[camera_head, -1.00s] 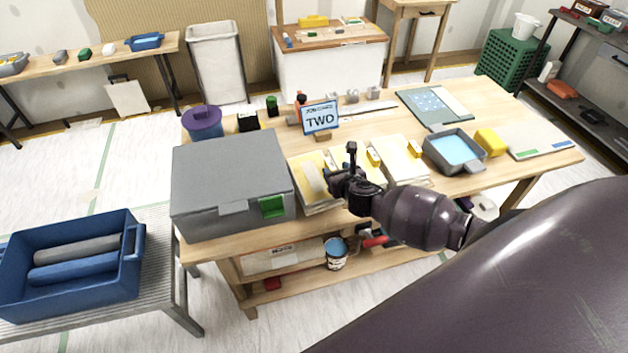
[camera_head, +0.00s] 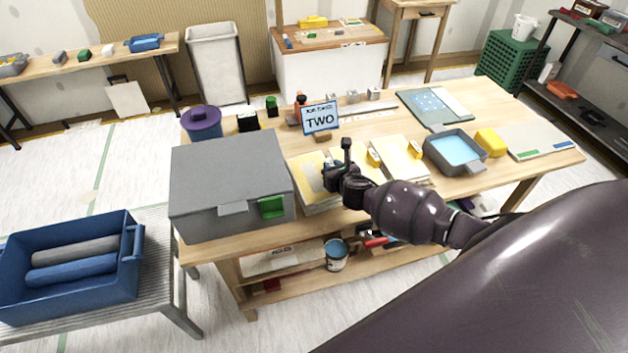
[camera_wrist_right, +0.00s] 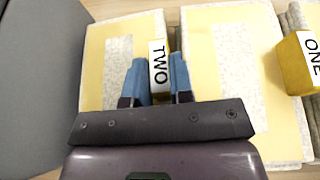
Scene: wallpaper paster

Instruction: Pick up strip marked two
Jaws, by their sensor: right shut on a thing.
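My right gripper (camera_head: 327,178) is over the front of the worktable, at the pasted strips. In the wrist view its two blue fingers (camera_wrist_right: 160,78) are shut on a yellow tab marked TWO (camera_wrist_right: 159,66), one finger on each side. The tab stands at the right edge of the left strip (camera_wrist_right: 93,72), a pale speckled sheet with yellow areas. This strip also shows in the head view (camera_head: 307,178), lying on the table and partly hidden by the gripper. I cannot tell any lift. My left gripper is not in view.
A second strip (camera_wrist_right: 245,60) lies to the right, with a yellow tab marked ONE (camera_wrist_right: 300,63). A grey box (camera_head: 225,172) stands close on the left. A TWO sign (camera_head: 320,118) stands behind. A grey tray with blue liquid (camera_head: 428,152) is on the right.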

